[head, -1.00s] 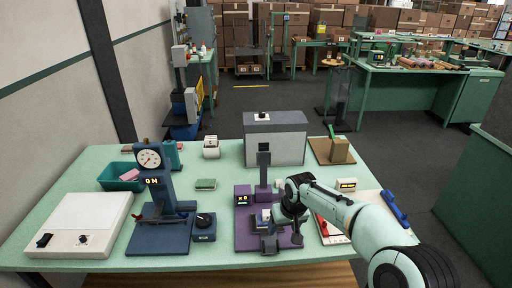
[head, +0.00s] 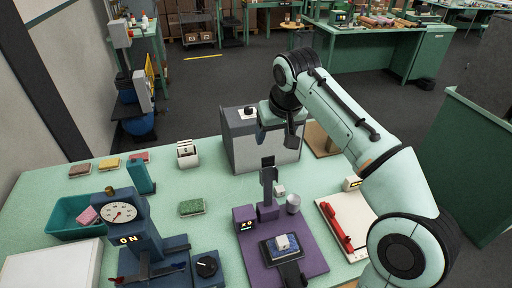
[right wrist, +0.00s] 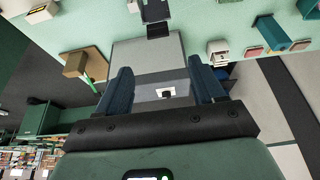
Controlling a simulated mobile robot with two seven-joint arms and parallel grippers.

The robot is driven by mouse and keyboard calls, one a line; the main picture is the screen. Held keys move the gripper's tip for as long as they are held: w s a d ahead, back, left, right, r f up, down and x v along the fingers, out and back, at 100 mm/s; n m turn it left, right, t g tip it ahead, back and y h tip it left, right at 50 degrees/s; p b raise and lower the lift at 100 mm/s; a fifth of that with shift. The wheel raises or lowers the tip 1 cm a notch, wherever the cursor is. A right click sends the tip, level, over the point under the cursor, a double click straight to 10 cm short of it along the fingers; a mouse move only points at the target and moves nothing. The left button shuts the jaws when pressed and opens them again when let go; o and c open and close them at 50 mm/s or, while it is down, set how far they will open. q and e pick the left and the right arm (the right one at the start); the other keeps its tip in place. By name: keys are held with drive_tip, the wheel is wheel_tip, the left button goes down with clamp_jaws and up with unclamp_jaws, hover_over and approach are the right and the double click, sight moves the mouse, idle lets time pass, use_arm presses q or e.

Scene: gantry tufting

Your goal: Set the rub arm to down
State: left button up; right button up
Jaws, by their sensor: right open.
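The purple rub tester (head: 310,258) stands at the front middle of the table, with a small lit display. A dark upright piece (head: 268,178) rises at its back and seems to be the rub arm, standing up; I cannot be sure. A white block (head: 282,242) sits on a dark pad on its base. My right gripper (head: 277,130) is open and empty, above the grey box and away from the tester. In the right wrist view its two blue fingers (right wrist: 160,78) stand apart, with the box top between and beyond them. My left gripper is not in view.
The grey box (head: 238,155) has a black knob on a white plate on top. A blue dial gauge stand (head: 130,235) stands left of the tester. A white board with a red tool (head: 338,228) lies right. A green sponge (head: 191,207) lies on clear table.

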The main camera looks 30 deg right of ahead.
drive_tip(key=x, duration=1.3)
drive_tip(key=shift+s+f, duration=0.1)
drive_tip(key=shift+s, duration=0.1)
